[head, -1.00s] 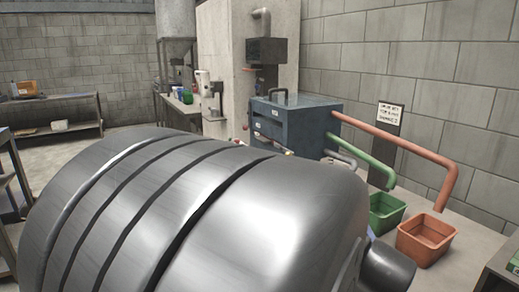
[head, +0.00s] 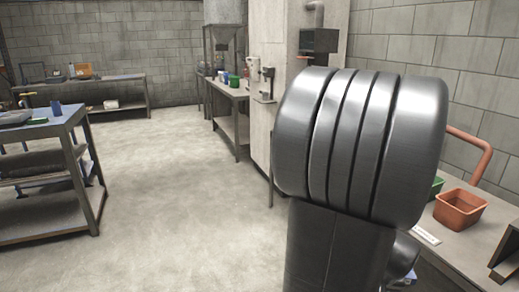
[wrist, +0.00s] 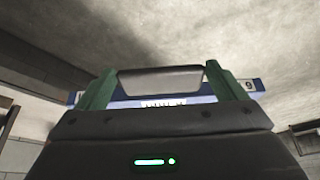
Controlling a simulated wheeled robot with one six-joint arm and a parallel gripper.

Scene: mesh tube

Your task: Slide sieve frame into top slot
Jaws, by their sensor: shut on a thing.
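In the wrist view my gripper (wrist: 160,76) has two green fingers on either side of a grey handle and is shut on it. The handle belongs to a blue frame, the sieve frame (wrist: 190,100), which shows as a blue bar with white lettering and a pale tag marked 9 at its right end. The rest of the frame is hidden behind the gripper body. In the head view my own arm covers the blue machine's place, so the machine and its top slot are hidden. The gripper and frame do not show there either.
An orange-brown bin (head: 460,208) stands on a bench at the right, with a green bin (head: 437,186) partly hidden behind my arm. A metal work table (head: 45,150) stands at the left. A bench with containers (head: 232,95) stands at the back. The floor (head: 180,190) between is clear.

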